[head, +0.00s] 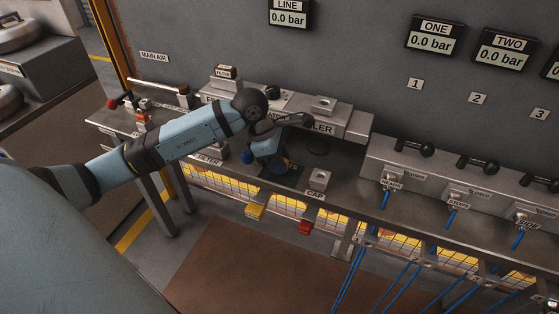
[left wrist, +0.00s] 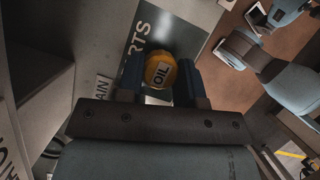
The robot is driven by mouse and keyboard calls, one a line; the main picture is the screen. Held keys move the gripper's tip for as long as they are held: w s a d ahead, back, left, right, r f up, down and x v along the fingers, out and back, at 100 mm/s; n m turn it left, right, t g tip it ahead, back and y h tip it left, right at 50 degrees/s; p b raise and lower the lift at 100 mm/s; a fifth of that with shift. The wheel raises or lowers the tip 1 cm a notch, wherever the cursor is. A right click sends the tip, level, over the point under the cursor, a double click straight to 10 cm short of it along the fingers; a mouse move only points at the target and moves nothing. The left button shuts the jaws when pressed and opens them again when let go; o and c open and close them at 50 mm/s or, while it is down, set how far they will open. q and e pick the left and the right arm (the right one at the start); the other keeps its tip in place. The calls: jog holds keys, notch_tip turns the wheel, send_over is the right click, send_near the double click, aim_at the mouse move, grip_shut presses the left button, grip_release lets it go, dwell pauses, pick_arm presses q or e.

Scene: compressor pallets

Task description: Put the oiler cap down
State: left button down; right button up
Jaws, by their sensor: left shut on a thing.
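The oiler cap (left wrist: 160,72) is a round yellow cap marked OIL, seen in the left wrist view. It sits between the two fingers of my left gripper (left wrist: 161,80), which is shut on it. A dark green parts mat (left wrist: 152,28) lies behind the cap in that view; I cannot tell whether the cap touches it. In the head view my left gripper (head: 272,164) points down over the dark mat on the bench, and the cap is hidden there. A metal block (head: 318,180) labelled CAP stands just right of the gripper.
The oiler block (head: 323,106) stands behind the gripper, against the grey wall panel. A filter unit (head: 225,80) stands to its left. A valve console (head: 430,172) with black handles and blue hoses runs along the right. Some bare bench lies right of the CAP block.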

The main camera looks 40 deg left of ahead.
jog(key=shift+r, duration=0.1)
pick_arm(q)
jog(key=shift+f, duration=0.15)
jog(key=c, duration=0.8)
grip_release()
pick_arm(e)
jog(key=shift+r, duration=0.15)
